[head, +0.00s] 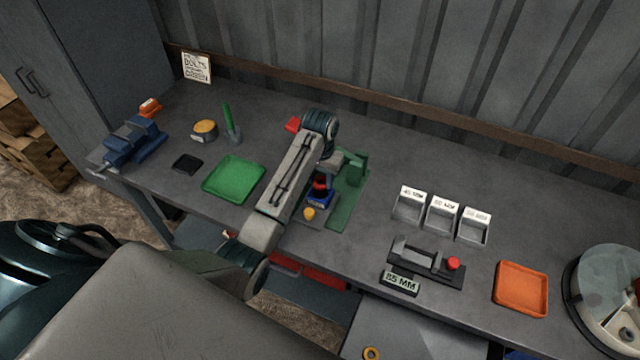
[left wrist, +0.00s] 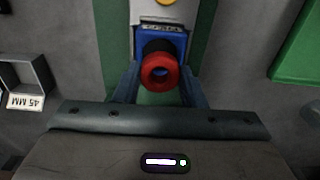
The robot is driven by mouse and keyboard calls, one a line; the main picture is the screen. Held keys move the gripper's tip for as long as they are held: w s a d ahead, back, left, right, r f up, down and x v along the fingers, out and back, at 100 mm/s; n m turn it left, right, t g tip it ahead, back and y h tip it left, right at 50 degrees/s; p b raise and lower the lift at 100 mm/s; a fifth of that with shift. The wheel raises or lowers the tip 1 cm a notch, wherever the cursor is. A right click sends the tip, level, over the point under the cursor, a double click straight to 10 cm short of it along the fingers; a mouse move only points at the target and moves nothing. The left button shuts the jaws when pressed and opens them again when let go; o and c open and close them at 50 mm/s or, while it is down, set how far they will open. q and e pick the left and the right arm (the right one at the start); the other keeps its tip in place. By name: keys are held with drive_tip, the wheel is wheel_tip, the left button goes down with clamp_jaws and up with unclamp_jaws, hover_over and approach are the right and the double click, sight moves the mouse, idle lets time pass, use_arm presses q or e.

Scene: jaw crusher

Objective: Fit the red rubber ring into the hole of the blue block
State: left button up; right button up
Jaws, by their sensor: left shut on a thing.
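The red rubber ring (left wrist: 160,72) is between the two fingers of my left gripper (left wrist: 159,80) in the left wrist view, with its opening facing the camera. The ring also shows as a small red patch in the head view (head: 320,184). The blue block (left wrist: 174,35) is just beyond the ring; it also shows in the head view (head: 320,201). A dark round hole in the block is partly hidden behind the ring. The ring overlaps the hole's lower part in the picture; I cannot tell whether they touch. My right gripper is not in view.
A green tray (head: 233,179) lies to the left. Labelled bins (head: 442,216), a gauge with a red knob (head: 425,262) and an orange tray (head: 521,289) are to the right.

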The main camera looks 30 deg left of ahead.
sight(320, 182)
use_arm(q)
wheel_tip(320, 182, down, 3)
drive_tip(key=shift+f+p, duration=0.1)
drive_tip(key=shift+p, duration=0.45)
drive_tip(key=shift+s, duration=0.15)
